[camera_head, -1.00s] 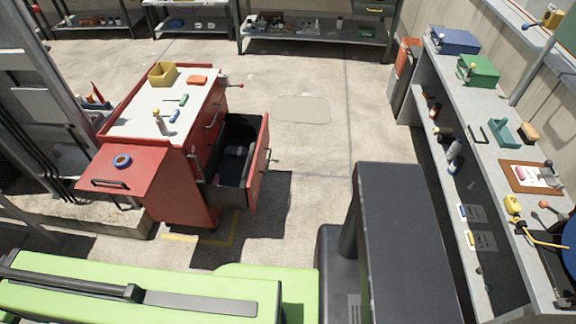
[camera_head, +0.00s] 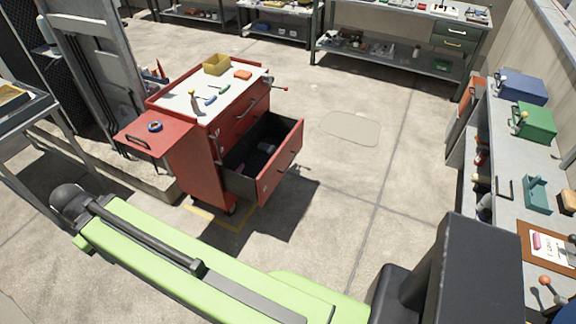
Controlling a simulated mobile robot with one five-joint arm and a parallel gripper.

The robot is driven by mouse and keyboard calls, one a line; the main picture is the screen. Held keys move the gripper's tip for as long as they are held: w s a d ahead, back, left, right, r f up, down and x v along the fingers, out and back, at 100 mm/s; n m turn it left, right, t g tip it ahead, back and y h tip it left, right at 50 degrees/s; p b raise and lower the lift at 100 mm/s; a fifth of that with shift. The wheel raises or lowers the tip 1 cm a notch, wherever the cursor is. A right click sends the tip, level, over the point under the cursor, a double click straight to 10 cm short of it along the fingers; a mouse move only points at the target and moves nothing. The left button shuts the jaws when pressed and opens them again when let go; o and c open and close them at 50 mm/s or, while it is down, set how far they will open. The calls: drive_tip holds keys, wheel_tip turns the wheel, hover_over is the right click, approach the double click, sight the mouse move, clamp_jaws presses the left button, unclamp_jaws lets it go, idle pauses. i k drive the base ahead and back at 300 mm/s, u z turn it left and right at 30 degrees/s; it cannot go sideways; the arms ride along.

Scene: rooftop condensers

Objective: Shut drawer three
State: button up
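A red tool cart (camera_head: 205,175) with a white top stands left of centre. Its open drawer (camera_head: 282,165) sits low in the cart and is pulled out toward the right. The drawer has a red front with a bar handle and dark inner walls, with some dark and pale items inside. Shut drawer fronts (camera_head: 246,113) with handles show above it. I cannot read any drawer numbers. My green and black arm crosses the foreground, apart from the cart in the picture. My gripper is not in view.
A red side shelf (camera_head: 170,137) with a blue ring juts from the cart's left. A yellow bin (camera_head: 216,64) and small tools lie on top. A grey workbench (camera_head: 508,150) runs along the right. Open concrete floor (camera_head: 345,200) lies right of the drawer.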

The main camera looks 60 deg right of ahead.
sight(265, 170)
drive_tip(key=z, duration=2)
drive_tip(key=i, duration=1)
drive_tip(key=u, duration=1)
drive_tip(key=k, duration=0.75)
drive_tip(key=u, duration=0.4)
drive_tip(key=i, duration=0.55)
drive_tip(key=z, duration=0.05)
